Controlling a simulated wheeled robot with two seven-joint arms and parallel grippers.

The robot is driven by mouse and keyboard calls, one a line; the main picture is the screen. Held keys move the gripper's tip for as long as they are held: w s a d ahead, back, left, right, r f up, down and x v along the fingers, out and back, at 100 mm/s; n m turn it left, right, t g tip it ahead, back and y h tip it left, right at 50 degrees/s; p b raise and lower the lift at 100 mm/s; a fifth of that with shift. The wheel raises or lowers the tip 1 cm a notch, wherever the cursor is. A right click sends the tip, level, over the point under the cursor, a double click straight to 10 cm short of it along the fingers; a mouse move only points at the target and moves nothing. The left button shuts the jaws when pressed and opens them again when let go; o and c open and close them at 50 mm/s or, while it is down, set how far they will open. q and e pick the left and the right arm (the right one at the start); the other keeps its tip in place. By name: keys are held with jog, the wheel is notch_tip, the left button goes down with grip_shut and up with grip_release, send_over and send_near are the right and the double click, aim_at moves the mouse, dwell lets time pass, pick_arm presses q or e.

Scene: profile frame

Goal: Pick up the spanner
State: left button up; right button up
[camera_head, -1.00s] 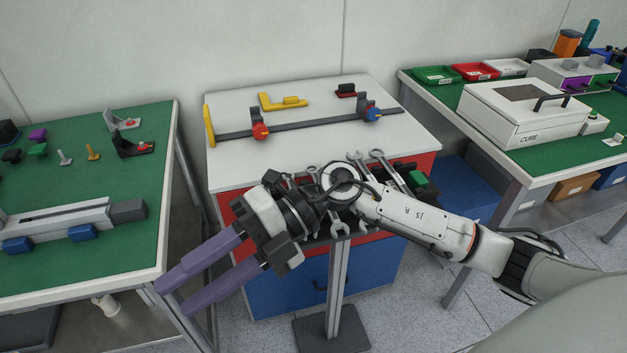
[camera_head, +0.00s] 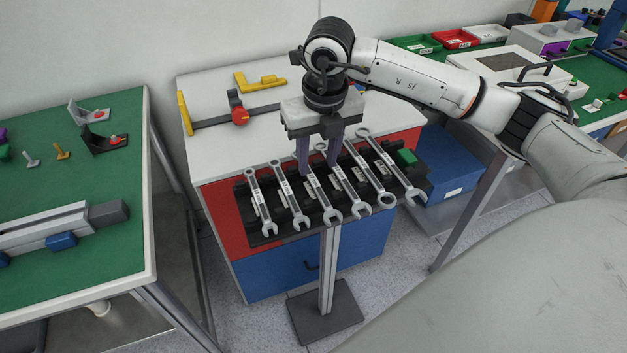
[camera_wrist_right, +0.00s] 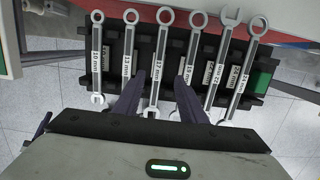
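Several spanners lie side by side in a dark rack (camera_head: 243,196); their labels show in the right wrist view. The 17 mm spanner (camera_wrist_right: 157,62) is third from the left and also shows in the head view (camera_head: 321,192). My right gripper (camera_head: 318,167) points down over the rack, open, with its purple fingers apart. In the right wrist view my right gripper (camera_wrist_right: 157,80) has one finger on each side of the 17 mm spanner. I cannot tell how far above it the fingertips are. My left gripper is not in view.
The rack is on a post in front of a cabinet (camera_head: 300,265) with a white top. A yellow clamp piece (camera_head: 258,82) and a bar clamp (camera_head: 215,121) lie behind. A green block (camera_head: 405,157) is at the rack's right end. Green benches (camera_head: 125,235) stand at both sides.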

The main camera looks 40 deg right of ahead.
aim_at(313, 179)
jog(key=f, duration=0.2)
jog(key=w+f, duration=0.1)
jog(key=shift+f, duration=0.9)
grip_shut()
jog(key=shift+w, duration=0.1)
jog(key=shift+r, duration=0.1)
notch_tip(313, 179, up, 10)
jog(key=shift+a, duration=0.1)
